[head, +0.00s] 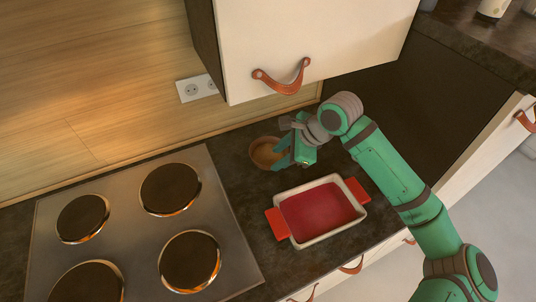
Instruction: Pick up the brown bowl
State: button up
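The brown bowl (262,154) stands on the dark countertop near the wooden back wall, below the hanging cabinet. My gripper (281,155) comes in from the right, and its teal fingers are at the bowl's right side. The fingers overlap the bowl's right rim in the picture and hide part of it. I cannot tell whether they touch the bowl or how far apart they are.
A white baking dish with a red inside (320,211) and red handles sits just in front of my gripper. A stove with several dark burners (170,189) is to the left. A white cabinet with a leather pull (281,78) hangs above the bowl. A socket (194,89) is on the wall.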

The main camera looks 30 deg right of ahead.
jog(key=shift+s+x, duration=0.1)
jog(key=shift+x, duration=1.5)
jog(key=shift+s+x, duration=0.15)
jog(key=shift+x, duration=1.5)
jog(key=shift+f, duration=0.15)
jog(key=shift+c, duration=0.6)
grip_shut()
